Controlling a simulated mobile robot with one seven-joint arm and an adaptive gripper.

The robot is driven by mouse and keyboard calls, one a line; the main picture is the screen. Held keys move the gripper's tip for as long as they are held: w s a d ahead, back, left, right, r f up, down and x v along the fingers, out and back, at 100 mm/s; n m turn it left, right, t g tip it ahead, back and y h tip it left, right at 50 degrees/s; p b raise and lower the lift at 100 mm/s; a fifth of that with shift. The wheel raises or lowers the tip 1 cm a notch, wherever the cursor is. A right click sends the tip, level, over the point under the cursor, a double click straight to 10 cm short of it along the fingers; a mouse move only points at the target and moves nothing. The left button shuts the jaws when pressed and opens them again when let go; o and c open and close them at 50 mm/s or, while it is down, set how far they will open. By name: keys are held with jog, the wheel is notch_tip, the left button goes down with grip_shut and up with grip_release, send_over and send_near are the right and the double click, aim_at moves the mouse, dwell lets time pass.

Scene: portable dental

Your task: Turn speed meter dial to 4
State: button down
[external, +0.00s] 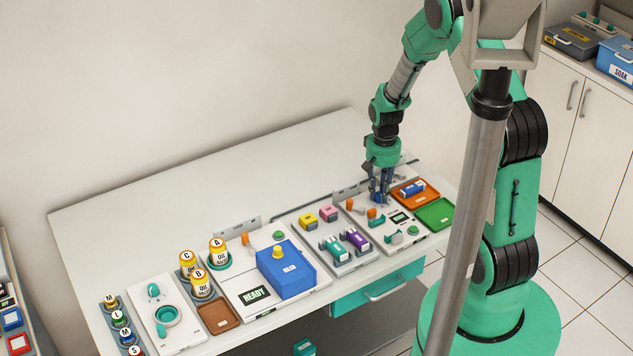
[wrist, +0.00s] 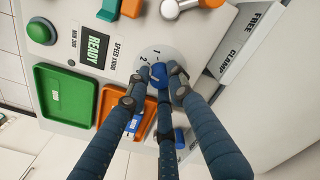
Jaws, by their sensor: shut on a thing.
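The speed meter dial (wrist: 151,54) is a pale disc with a blue knob (wrist: 158,73) on the panel marked SPEED in the wrist view. The numbers 1 and 2 show at its top left; the other marks are hidden behind my fingers, and I cannot tell which number the knob points to. My gripper (wrist: 160,84) has its dark blue fingers closed around the knob. In the external view my gripper (external: 381,197) reaches down to the panel at the right end of the table, and its fingers mostly hide the dial.
A READY display (wrist: 95,48) and green button (wrist: 40,31) sit beside the dial. An orange tray (external: 400,194) holds a blue item, next to a green tray (external: 435,213). A FREE/CLAMP plate (wrist: 245,42) stands close by. Orange and teal levers crowd the panel. The table's back is clear.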

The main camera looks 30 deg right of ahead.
aim_at(380, 194)
jog(key=n+p, duration=0.2)
jog(key=n, duration=0.4)
jog(key=n+p, duration=0.1)
jog(key=n, duration=0.6)
dwell(0.4)
jog(key=c, duration=1.5)
grip_release()
jog(key=shift+r, duration=5.95)
